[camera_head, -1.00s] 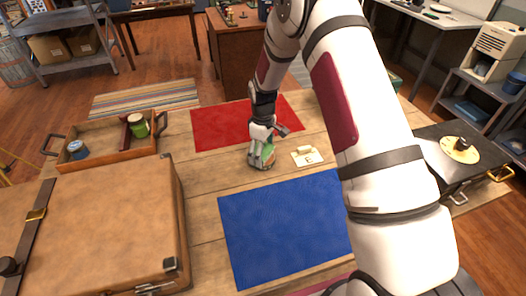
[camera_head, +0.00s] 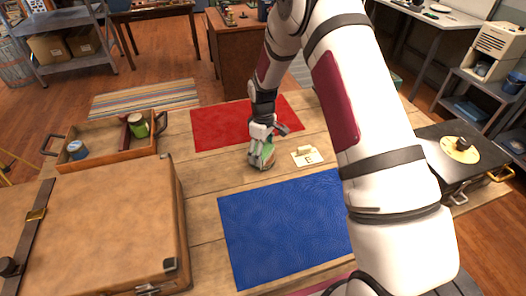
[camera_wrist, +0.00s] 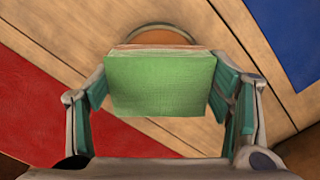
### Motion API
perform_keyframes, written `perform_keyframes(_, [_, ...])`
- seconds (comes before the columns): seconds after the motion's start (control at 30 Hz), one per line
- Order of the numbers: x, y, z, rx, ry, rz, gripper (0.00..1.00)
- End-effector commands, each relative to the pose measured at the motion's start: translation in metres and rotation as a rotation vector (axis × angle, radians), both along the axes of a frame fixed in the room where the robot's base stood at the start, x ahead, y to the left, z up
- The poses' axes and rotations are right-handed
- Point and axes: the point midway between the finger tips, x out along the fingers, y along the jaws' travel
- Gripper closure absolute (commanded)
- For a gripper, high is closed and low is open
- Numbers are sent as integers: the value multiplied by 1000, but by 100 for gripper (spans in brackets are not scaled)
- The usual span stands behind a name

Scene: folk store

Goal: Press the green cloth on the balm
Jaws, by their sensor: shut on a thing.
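My gripper (camera_wrist: 160,100) is shut on the green cloth (camera_wrist: 160,82), a green block-like pad with a pale edge, seen between the teal finger pads in the wrist view. Just beyond the cloth, partly hidden by it, is a round orange-brown thing with a grey rim (camera_wrist: 150,35), which looks like the balm in a tin. I cannot tell whether cloth and balm touch. In the head view my gripper (camera_head: 262,156) is low over the wooden table, between the red and blue mats, and largely hides the cloth and what is under it.
A red mat (camera_head: 215,125) lies behind and a blue mat (camera_head: 275,225) in front. A small card with a block (camera_head: 307,156) lies right of my gripper.

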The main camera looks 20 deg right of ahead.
Motion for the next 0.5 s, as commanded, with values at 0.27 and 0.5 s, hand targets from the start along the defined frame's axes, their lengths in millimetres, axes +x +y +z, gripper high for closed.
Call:
perform_keyframes(0.27, [1, 0, 23, 1, -5, 0, 53])
perform_keyframes(0.5, [1, 0, 41, 0, -6, 0, 53])
